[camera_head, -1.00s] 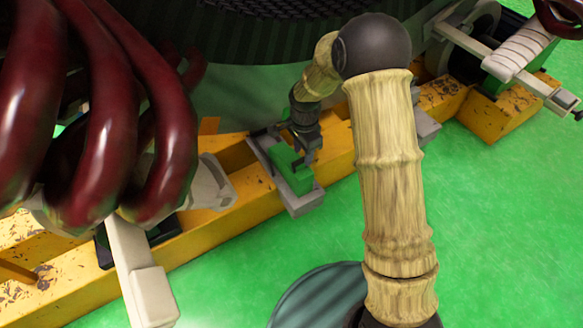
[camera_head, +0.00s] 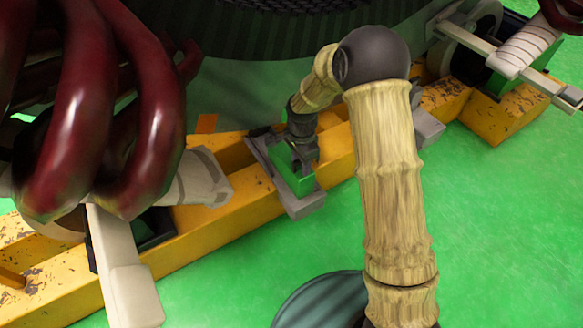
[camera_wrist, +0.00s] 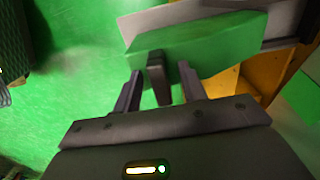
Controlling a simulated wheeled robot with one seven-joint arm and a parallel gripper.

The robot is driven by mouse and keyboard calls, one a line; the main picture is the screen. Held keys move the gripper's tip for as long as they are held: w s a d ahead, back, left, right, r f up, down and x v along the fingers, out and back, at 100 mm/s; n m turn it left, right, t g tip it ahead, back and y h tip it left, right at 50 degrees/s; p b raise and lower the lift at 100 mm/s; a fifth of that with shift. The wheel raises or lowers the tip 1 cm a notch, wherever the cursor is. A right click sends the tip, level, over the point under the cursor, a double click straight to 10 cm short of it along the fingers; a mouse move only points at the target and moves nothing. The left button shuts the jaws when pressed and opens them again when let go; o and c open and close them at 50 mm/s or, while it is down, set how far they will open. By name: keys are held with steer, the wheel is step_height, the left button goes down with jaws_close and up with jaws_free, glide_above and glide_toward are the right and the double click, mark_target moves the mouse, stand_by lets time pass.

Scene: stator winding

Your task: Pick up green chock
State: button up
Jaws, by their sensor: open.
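The green chock (camera_head: 300,184) is a block on a grey plate (camera_head: 297,207) on the yellow beam in the head view. My gripper (camera_head: 304,157) is right at the chock, pointing down and hiding part of it. In the wrist view the green chock (camera_wrist: 205,45) lies just beyond the fingertips, slanted across the picture. My gripper (camera_wrist: 160,68) is open, with one finger on each side of a dark upright piece (camera_wrist: 156,70) at the chock's edge. I cannot tell whether the fingers touch the chock.
Dark red curved coils (camera_head: 95,110) stand at the left, near the yellow beam (camera_head: 215,220). A large dark cylinder (camera_head: 270,45) is behind my arm. A machine with a white arm (camera_head: 515,60) stands at the upper right. The green floor (camera_head: 500,220) is clear at the right.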

jaws_close()
steer(key=shift+r, duration=0.1)
step_height(320, 180, up, 10)
steer(key=p, duration=0.6)
steer(key=shift+w, duration=0.1)
stand_by(0.4)
